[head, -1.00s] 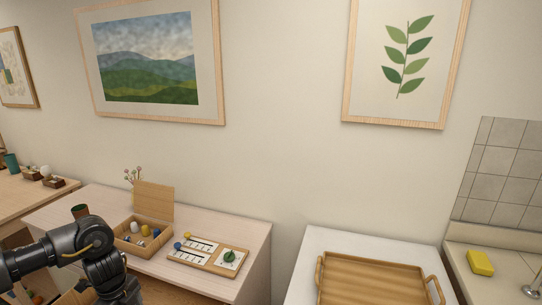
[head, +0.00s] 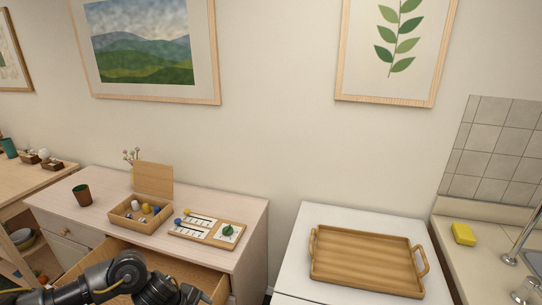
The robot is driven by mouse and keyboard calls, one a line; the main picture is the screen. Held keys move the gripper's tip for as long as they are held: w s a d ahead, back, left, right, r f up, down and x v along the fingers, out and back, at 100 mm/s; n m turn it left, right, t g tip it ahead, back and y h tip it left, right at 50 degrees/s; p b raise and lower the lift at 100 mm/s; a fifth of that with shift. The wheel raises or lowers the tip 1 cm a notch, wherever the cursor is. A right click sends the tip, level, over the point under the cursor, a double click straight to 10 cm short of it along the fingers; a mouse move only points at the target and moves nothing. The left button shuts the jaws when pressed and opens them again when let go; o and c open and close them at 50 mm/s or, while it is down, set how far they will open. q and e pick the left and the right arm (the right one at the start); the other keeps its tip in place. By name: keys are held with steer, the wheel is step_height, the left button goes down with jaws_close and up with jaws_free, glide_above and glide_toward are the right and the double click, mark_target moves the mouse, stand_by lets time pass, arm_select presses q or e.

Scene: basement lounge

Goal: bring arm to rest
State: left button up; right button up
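My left arm comes in from the lower left of the head view and lies low, over the open drawer (head: 193,271) of the light wooden dresser (head: 240,207). Its gripper is cut off or hidden at the bottom edge, so its fingers do not show. My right arm and gripper are out of the picture.
On the dresser stand a dark cup (head: 82,195), an open wooden box (head: 126,221) with small items, and a slider-and-dial board (head: 208,230). To the right, a wooden tray (head: 366,261) lies on a white top. A yellow sponge (head: 463,234) lies by the sink.

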arm_select(q)
steer(key=s+d+r+n+t+h, duration=0.1)
steer(key=s+d+n+t+h, duration=0.15)
steer(key=d, duration=0.45)
steer(key=s+d+r+n+t+h, duration=0.1)
steer(key=s+d+n+t, duration=0.15)
steer(key=d, duration=0.45)
steer(key=s+a+f+n+g+y, duration=0.2)
steer(key=s+a+n+y, duration=0.1)
steer(key=s+a+n, duration=0.7)
steer(key=s+a+f+n+g+y, duration=0.2)
steer(key=s+a+n+y, duration=0.3)
steer(key=s+a, duration=0.5)
step_height(320, 180, down, 31)
steer(key=s+d+g+h+b, duration=0.1)
steer(key=s+d+g+b, duration=0.1)
steer(key=b, duration=0.4)
steer(key=s+a+f+b, duration=0.3)
steer(key=s+f+b, duration=0.1)
steer(key=s+f, duration=1.2)
step_height(320, 180, down, 4)
steer(key=shift+s+a+f+g, duration=0.15)
steer(key=shift+s+f+g, duration=0.05)
steer(key=shift+s+g, duration=0.2)
